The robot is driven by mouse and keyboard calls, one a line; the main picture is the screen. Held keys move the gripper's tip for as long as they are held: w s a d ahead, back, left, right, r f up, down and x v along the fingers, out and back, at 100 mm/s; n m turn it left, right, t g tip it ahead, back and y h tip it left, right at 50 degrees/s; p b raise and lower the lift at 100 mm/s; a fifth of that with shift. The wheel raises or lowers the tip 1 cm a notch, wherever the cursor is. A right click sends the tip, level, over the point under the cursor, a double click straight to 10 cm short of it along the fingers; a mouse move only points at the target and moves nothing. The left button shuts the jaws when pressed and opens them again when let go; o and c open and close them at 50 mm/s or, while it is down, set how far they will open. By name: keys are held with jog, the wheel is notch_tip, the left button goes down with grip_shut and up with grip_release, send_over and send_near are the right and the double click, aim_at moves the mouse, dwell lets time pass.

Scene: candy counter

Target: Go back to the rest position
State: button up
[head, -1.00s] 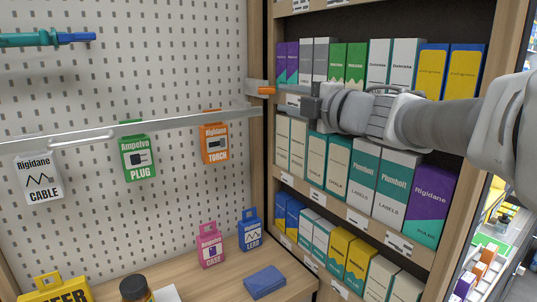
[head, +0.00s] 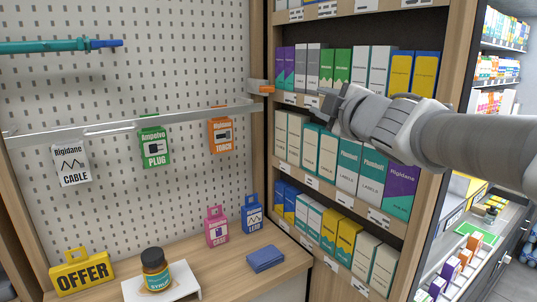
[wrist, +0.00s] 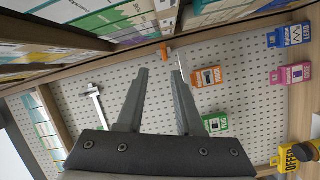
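My gripper (head: 326,101) is in front of the box shelves at the right of the pegboard in the head view, with my arm reaching in from the right. In the wrist view its two fingers (wrist: 163,78) stand apart with nothing between them. The pegboard (head: 200,70) lies beyond the fingers, with the orange torch pack (wrist: 207,77) just right of the right fingertip in that picture. In the head view the fingertips are small and partly blend with the boxes behind.
A metal rail (head: 110,128) crosses the pegboard with hanging packs: cable (head: 72,165), plug (head: 155,147) and torch (head: 221,135). The counter below holds a yellow offer sign (head: 82,273), a jar (head: 155,268) and a blue box (head: 265,259). Shelves (head: 345,110) full of boxes stand close behind my gripper.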

jog(key=s+d+f+m+g+h+p, duration=0.2)
jog(key=s+d+f+m+g+h, duration=0.2)
jog(key=s+d+f+m+h, duration=0.55)
jog(key=s+a+f+m+g+y+p, duration=0.1)
jog(key=s+a+f+m+g+y, duration=0.1)
jog(key=s+f, duration=0.4)
jog(key=s+a+f+m+g+y, duration=0.3)
jog(key=s+f+m+g, duration=0.2)
jog(key=s, duration=0.6)
jog(key=shift+s+a+f+g+p, duration=0.3)
jog(key=shift+a+f+p, duration=0.1)
jog(key=shift+f, duration=0.1)
jog(key=shift+m, duration=0.25)
